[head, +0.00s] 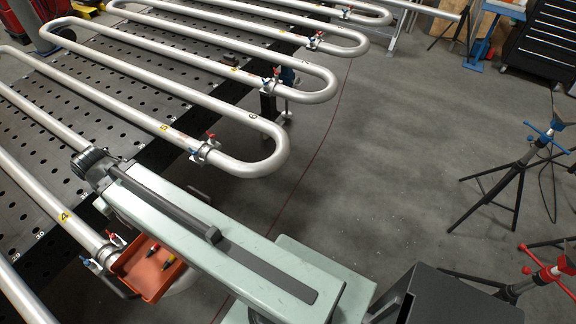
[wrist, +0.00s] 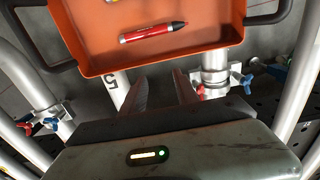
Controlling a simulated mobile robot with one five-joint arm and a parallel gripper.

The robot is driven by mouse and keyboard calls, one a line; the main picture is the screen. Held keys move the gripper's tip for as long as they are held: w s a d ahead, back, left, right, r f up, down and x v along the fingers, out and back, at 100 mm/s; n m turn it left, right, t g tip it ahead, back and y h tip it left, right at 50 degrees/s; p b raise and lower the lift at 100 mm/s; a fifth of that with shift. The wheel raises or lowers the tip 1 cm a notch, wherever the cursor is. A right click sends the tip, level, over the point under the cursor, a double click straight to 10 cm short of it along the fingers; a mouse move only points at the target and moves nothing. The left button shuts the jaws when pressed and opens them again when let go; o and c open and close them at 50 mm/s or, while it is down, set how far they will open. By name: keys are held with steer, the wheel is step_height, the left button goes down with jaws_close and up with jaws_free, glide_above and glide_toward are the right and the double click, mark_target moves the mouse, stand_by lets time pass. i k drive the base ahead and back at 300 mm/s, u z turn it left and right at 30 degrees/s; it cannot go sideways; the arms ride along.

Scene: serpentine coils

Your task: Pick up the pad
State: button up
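I cannot make out a pad in either view. An orange tray (head: 148,272) shows at the lower left of the head view, beside the pipes, with small pens or markers in it. The tray also fills the top of the wrist view (wrist: 218,55), where a red marker (wrist: 153,31) lies in it. My gripper (wrist: 161,92) points toward the tray's near rim in the wrist view. Its two dark fingers are apart, with nothing seen between them.
Silver serpentine pipes (head: 190,88) lie over a dark perforated table (head: 75,165). Clamps with red and blue handles (head: 205,150) sit on the pipes, and one is close to my gripper in the wrist view (wrist: 238,82). Open grey floor and black tripod stands (head: 515,180) are at right.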

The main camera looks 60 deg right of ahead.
mark_target(230, 60)
steer(key=k, duration=1.4)
steer(key=z, duration=1.4)
steer(key=i, duration=1.9)
steer(key=u, duration=0.9)
